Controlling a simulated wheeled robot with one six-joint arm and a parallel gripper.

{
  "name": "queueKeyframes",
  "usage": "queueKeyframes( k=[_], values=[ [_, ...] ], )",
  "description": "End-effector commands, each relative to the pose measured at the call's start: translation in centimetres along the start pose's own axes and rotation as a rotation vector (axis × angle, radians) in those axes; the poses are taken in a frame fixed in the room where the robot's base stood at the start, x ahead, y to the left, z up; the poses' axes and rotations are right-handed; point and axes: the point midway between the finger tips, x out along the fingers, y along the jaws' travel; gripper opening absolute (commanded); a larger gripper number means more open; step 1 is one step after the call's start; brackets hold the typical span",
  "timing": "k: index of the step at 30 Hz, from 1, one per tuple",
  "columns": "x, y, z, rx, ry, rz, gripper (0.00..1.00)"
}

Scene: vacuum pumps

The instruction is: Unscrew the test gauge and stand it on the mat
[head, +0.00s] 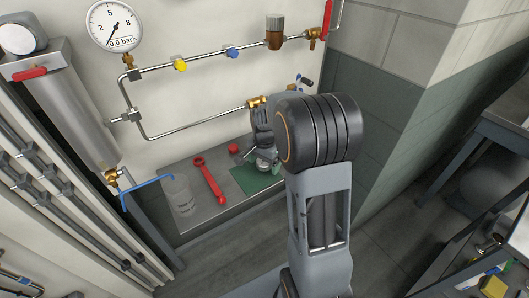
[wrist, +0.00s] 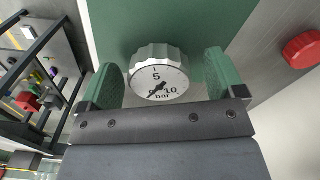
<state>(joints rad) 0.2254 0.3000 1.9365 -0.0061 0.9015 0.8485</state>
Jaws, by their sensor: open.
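The test gauge (wrist: 158,75) has a white dial marked 5, 10 and bar, with a ribbed silver rim. In the wrist view it sits between the two green-padded fingers of my gripper (wrist: 160,70), with a gap on each side. My gripper is open around it. Behind the gauge is the green mat (wrist: 185,22). In the head view my gripper (head: 262,150) is low over the mat (head: 245,181) on the bench, with the gauge (head: 264,165) under it, partly hidden. The gauge's underside is hidden, so its contact with the mat cannot be seen.
A red cap (head: 234,148), a red wrench (head: 207,180) and a clear beaker (head: 180,195) stand or lie left of the mat. The red cap also shows in the wrist view (wrist: 302,50). A brass fitting (head: 257,103) on the lower pipe is close above my gripper.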

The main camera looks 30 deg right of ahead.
Motion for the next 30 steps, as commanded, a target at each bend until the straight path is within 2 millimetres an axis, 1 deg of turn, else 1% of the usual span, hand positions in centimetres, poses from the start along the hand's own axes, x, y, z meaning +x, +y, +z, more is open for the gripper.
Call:
queueKeyframes(
  k=[5,12,18,24,30],
  values=[
    [-2.9,-0.1,-0.1,0.000,0.004,-0.005,0.89],
    [-7.8,-0.1,0.0,0.000,0.004,-0.004,0.89],
    [-11.1,0.0,0.0,0.000,0.002,-0.002,0.89],
    [-12.9,0.0,0.0,0.000,0.002,-0.002,0.89],
    [-13.4,0.0,0.0,0.000,0.000,0.000,0.89]
  ],
)
